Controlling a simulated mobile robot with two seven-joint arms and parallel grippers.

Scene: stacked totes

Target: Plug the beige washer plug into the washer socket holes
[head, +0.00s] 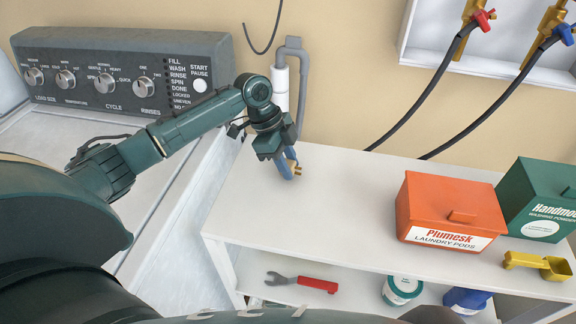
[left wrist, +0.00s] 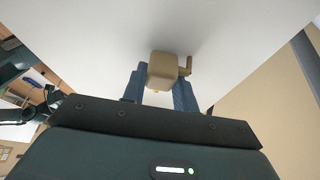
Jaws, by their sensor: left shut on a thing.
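The beige plug (left wrist: 163,70) sits between the two blue fingers of my left gripper (left wrist: 160,88) in the left wrist view, with a prong-like part sticking out at its right side. In the head view my left gripper (head: 289,163) is shut on the plug (head: 297,171) over the back left end of the white shelf unit's top; only a small part of the plug shows. The washer (head: 125,70) stands at the left with its grey control panel facing me. I cannot make out the washer socket holes in either view. My right gripper is not in view.
A grey drain hose in a white standpipe (head: 280,85) rises just behind my left gripper. An orange box (head: 450,205) and a green box (head: 540,200) stand on the right of the white top (head: 340,190). A yellow scoop (head: 540,265) lies in front. The middle of the top is clear.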

